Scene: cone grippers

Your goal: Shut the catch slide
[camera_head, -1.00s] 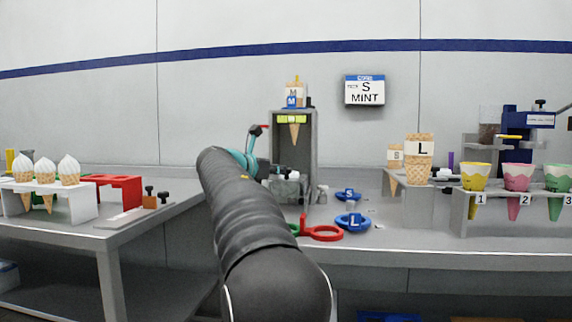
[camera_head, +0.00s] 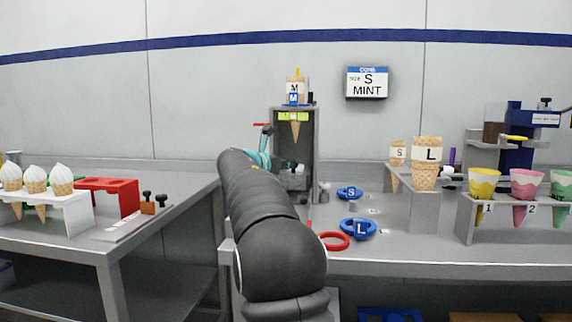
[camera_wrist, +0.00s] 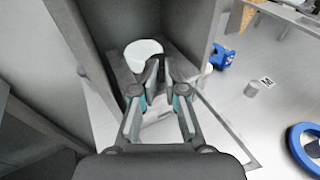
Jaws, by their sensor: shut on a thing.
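The tall grey cone dispenser (camera_head: 279,140) stands at the back of the bench, with a cone (camera_head: 295,130) hanging under its green-yellow band. My gripper (camera_wrist: 163,72) is at the dispenser's lower opening, its fingers close together. They appear shut on a small grey part, apparently the catch slide, mostly hidden between the fingertips. A round white piece (camera_wrist: 143,50) sits inside the opening just beyond the fingers. A pale plate lies below the fingers. In the head view my arm covers part of the dispenser's lower front, so how far the slide stands open cannot be told.
Blue rings marked S (camera_head: 350,193) and L (camera_head: 358,229) and a red ring (camera_head: 334,241) lie right of my arm. Cones in a grey holder (camera_head: 424,210) stand further right. The side table (camera_head: 85,240) at left carries cones and a red rack (camera_head: 122,195).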

